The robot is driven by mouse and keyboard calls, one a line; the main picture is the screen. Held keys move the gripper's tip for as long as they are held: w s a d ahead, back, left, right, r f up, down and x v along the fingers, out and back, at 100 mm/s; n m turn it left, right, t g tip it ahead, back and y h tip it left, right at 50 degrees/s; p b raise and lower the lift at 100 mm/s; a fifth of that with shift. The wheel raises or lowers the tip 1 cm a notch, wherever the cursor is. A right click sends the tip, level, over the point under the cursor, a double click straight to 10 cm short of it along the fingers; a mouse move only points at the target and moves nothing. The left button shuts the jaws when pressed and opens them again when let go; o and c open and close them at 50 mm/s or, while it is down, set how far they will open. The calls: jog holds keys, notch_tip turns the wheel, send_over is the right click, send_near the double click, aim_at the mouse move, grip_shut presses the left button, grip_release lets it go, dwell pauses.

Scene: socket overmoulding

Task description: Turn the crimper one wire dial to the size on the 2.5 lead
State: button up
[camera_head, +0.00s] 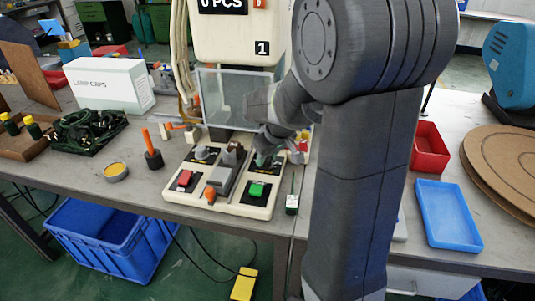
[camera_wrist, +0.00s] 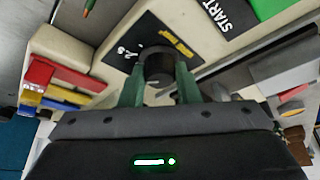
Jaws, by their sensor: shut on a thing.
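Crimper one is the cream machine (camera_head: 232,43) marked "1", with a clear guard (camera_head: 230,95) and a control panel (camera_head: 215,212) in front. My gripper (camera_head: 266,152) is at the panel's right rear, above the green button. In the wrist view, my gripper's green fingers (camera_wrist: 160,82) are shut on a round grey dial (camera_wrist: 159,62). Beside the dial, a black plate (camera_wrist: 122,57) carries white figures, one like "2.5", and a yellow mark. The dial's pointer is not clear. A dark green lead (camera_head: 292,203) with a small pale tag lies right of the panel; its writing is unreadable.
A red bin (camera_head: 428,148) and blue tray (camera_head: 447,215) lie right of my arm. A white box (camera_head: 110,84) and cable coil (camera_head: 87,131) stand left.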

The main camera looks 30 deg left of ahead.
jog(key=shift+s+m+t+h, duration=0.1)
jog(key=shift+m+t+h, duration=0.4)
jog(key=shift+m, duration=1.4)
jog(key=shift+t, duration=0.3)
jog(key=o, duration=1)
jog(key=p+v, duration=0.2)
jog(key=v, duration=1.1)
jog(key=shift+d+r, duration=0.25)
jog(key=shift+r, duration=0.1)
